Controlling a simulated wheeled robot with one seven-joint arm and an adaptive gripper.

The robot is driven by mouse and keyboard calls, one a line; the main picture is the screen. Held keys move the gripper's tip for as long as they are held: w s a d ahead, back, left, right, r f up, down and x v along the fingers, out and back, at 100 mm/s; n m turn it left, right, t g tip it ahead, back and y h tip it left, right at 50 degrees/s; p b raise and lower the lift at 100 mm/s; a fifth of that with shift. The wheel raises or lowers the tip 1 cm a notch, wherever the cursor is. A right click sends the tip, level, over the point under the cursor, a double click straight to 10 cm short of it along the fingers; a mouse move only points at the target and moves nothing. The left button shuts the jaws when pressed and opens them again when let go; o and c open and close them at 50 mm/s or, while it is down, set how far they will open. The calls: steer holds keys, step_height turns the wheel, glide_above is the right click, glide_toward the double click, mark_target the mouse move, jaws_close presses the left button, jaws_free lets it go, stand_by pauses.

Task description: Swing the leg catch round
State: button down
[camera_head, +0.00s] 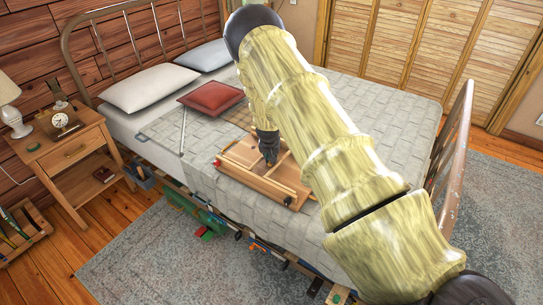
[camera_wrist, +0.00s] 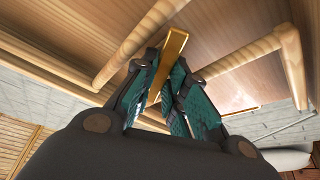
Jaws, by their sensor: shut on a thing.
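A wooden bed tray (camera_head: 246,178) lies on the bed with its underside and leg rails facing up. My gripper (camera_head: 269,160) points down into it near its middle. In the wrist view, the teal-padded fingers of my gripper (camera_wrist: 167,92) are closed on a flat golden-brown bar, which I take to be the leg catch (camera_wrist: 174,46). Its far end sticks out beyond the fingertips, and its near part is hidden between the pads. Round wooden leg bars (camera_wrist: 240,60) run on both sides of the fingers. The catch is too small to make out in the head view.
The tray rests on a grey quilt (camera_head: 330,88), with a red cushion (camera_head: 211,97) and pillows (camera_head: 150,87) behind. A metal footboard (camera_head: 455,140) stands at the right. A nightstand (camera_head: 72,150) with a clock and lamp is at the left. Several items stick out under the bed.

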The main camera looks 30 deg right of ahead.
steer(key=shift+w+a+m+g+h+b, duration=0.1)
steer(key=shift+m+g+h+b, duration=0.2)
steer(key=shift+m, duration=0.75)
steer(key=shift+m+g+h+b, duration=0.15)
steer(key=shift+m+g, duration=0.25)
steer(key=shift+m, duration=0.95)
steer(key=c, duration=1.4)
jaws_free()
steer(key=shift+c, duration=0.2)
steer(key=shift+r, duration=0.1)
steer(key=v, duration=0.7)
steer(key=shift+a+r, duration=0.2)
steer(key=shift+r, duration=0.15)
